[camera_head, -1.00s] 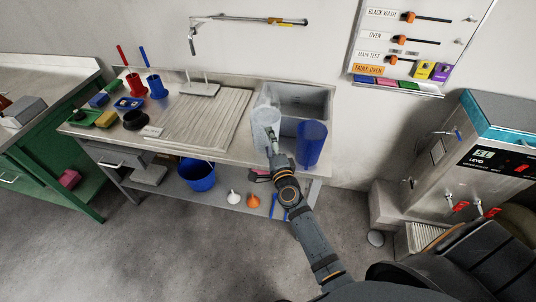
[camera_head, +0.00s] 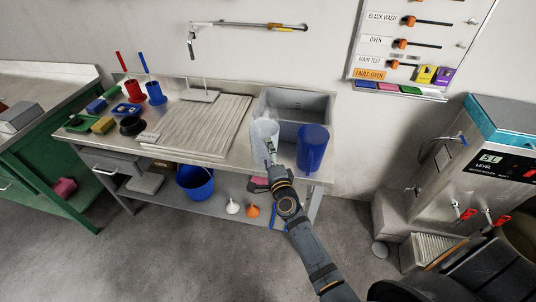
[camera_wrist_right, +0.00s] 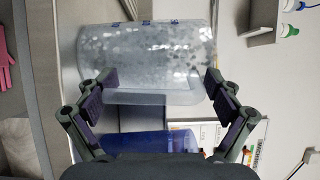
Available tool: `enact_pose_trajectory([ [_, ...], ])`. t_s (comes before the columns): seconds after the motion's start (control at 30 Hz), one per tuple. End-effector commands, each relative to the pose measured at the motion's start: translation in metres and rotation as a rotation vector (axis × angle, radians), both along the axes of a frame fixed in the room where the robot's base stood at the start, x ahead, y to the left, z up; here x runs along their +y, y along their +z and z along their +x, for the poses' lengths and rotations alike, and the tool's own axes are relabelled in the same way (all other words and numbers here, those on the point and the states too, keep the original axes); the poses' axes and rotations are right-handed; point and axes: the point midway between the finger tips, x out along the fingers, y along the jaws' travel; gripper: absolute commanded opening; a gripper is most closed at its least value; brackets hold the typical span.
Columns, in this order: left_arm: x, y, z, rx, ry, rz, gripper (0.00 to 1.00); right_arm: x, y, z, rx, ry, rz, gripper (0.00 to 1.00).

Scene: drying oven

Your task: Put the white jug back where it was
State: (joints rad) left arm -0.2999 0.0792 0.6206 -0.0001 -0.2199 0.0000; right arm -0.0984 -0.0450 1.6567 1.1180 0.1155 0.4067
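The white, translucent jug (camera_head: 262,131) stands upright at the right end of the bench, just in front of the sink and left of a blue jug. My right gripper (camera_head: 272,148) reaches it from the front. In the right wrist view the jug (camera_wrist_right: 150,50) fills the space ahead, with blue marks along its top edge in the picture. The fingers (camera_wrist_right: 160,84) are spread wide, one on each side of its near part, with no clear grip on it. The jug's base is partly hidden by the gripper. My left gripper is out of view.
The blue jug (camera_head: 312,150) is close on the right, near the bench corner. The sink (camera_head: 310,110) is behind, and the ribbed drainboard (camera_head: 205,125) to the left is clear. A steel boiler (camera_head: 470,170) stands to the right. A blue bucket (camera_head: 194,182) is on the lower shelf.

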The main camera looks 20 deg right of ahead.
Motion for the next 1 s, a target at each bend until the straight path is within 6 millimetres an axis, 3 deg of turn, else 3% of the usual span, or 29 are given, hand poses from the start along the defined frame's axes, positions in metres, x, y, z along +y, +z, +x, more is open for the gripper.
enact_pose_trajectory([
  [0.43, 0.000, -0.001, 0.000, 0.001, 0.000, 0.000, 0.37, 0.001, -0.002, -0.006, 0.003, 0.000, 0.000, 1.00],
  [0.63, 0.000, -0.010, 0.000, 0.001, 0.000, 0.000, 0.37, 0.005, -0.006, -0.050, 0.003, -0.001, 0.001, 1.00],
  [0.8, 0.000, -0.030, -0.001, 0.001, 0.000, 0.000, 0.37, 0.010, -0.010, -0.090, 0.003, -0.002, 0.002, 1.00],
  [1.0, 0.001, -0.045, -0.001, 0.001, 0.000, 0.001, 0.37, 0.013, -0.007, -0.116, 0.000, -0.001, 0.000, 1.00],
])
